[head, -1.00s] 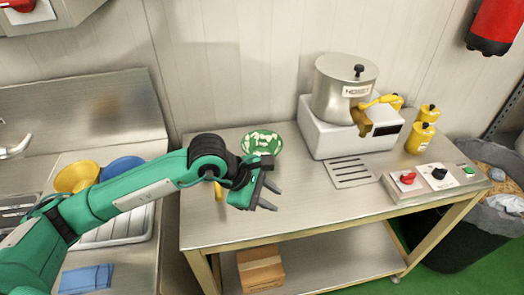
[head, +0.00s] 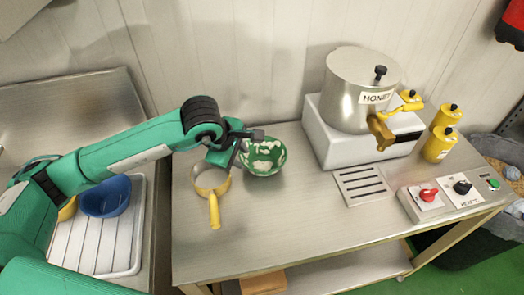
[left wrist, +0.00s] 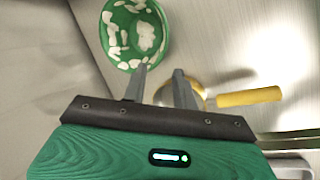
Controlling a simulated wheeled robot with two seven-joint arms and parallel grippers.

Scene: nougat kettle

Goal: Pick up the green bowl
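The green bowl (head: 264,158) with white patches stands on the steel table near the wall, and its near inside and rim show. It also shows in the left wrist view (left wrist: 136,33) at the top, ahead of the fingertips. My left gripper (head: 245,147) is at the bowl's left side, its fingers apart with nothing between them. In the left wrist view the two fingers (left wrist: 159,74) point towards the bowl's lower edge; I cannot tell whether they touch it. My right gripper is out of view.
A small pan with a yellow handle (head: 214,208) stands just left of the bowl, close under my left gripper. A honey pot (head: 352,95) on a white base, yellow bottles (head: 439,146) and a switch box (head: 426,194) stand to the right. The table's front middle is clear.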

